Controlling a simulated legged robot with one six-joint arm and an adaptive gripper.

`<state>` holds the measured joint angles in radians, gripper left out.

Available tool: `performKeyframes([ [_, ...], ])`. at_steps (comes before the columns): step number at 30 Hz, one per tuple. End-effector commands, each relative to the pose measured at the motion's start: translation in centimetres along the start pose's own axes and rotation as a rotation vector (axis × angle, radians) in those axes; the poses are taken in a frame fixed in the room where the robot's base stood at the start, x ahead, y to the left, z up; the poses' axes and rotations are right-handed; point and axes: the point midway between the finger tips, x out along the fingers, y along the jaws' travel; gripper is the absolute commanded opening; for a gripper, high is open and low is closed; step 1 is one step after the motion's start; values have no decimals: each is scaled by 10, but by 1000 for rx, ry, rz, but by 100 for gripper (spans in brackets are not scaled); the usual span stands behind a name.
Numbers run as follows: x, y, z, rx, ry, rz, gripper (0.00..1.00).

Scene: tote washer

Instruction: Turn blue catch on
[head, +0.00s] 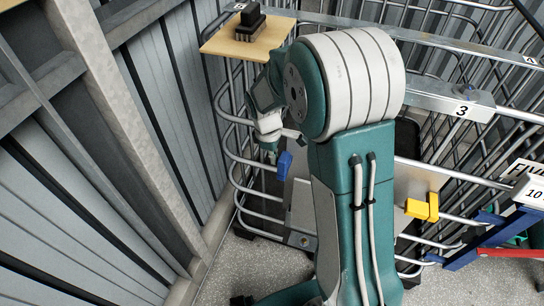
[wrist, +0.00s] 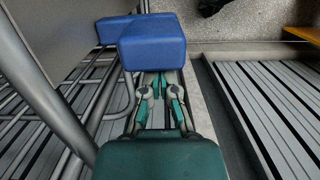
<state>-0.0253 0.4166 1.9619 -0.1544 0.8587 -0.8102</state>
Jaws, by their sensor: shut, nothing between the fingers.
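The blue catch (head: 284,165) is on the metal tube rack left of my arm in the head view. In the wrist view the blue catch (wrist: 152,42) is a large block just beyond my fingers, with a second blue part behind it at the left. My gripper (wrist: 158,84) is shut and empty, its fingertips close to or against the catch's near face. The catch hides the very tips, so I cannot tell whether they touch. In the head view my gripper (head: 270,147) is small and partly hidden, just left of and above the catch.
A yellow catch (head: 423,207) is on the rack right of my arm. A brush (head: 250,20) lies on a wooden board (head: 228,46) at the top. Corrugated wall panels (head: 90,200) stand close at left. Blue and red bars (head: 500,252) are at right.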

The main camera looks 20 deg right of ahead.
Motion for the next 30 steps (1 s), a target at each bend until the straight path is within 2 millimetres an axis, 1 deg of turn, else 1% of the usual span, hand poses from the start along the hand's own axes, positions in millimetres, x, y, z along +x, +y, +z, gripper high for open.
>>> performKeyframes([
  [20,-2,0,10,3,140,0,0],
  [30,-2,0,22,5,297,0,0],
])
